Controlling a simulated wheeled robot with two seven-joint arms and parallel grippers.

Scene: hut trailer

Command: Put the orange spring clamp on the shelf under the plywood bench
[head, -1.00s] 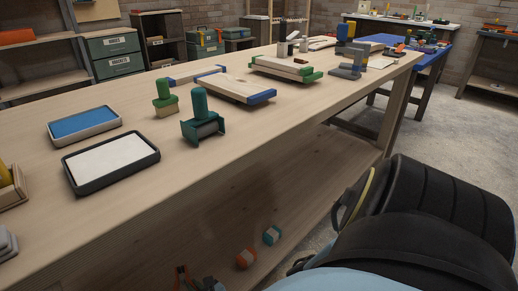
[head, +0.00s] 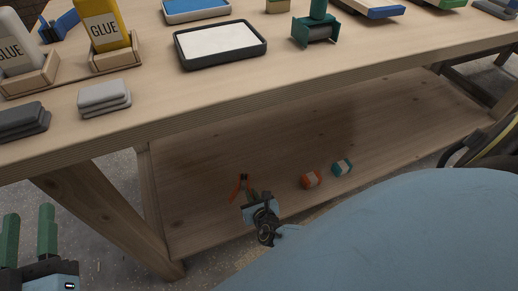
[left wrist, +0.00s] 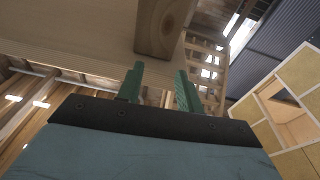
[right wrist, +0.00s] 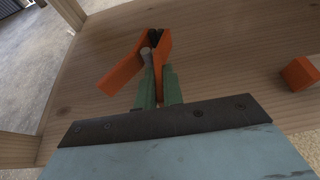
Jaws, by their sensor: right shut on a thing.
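The orange spring clamp (head: 240,187) is at the lower shelf (head: 220,215) under the plywood bench (head: 180,112). My right gripper (head: 254,196) reaches in over that shelf and is shut on the clamp. In the right wrist view the clamp (right wrist: 146,60) shows orange arms and a dark tip between the green fingers (right wrist: 158,88), with the shelf board (right wrist: 220,50) behind it. I cannot tell whether the clamp touches the board. My left gripper (head: 28,236) is open and empty at the lower left, outside the bench; its green fingers (left wrist: 160,85) stand apart in the left wrist view.
A bench leg (head: 105,215) stands between my grippers. Glue bottles, trays and sanding blocks (head: 104,98) occupy the bench top. The shelf's right part is clear.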

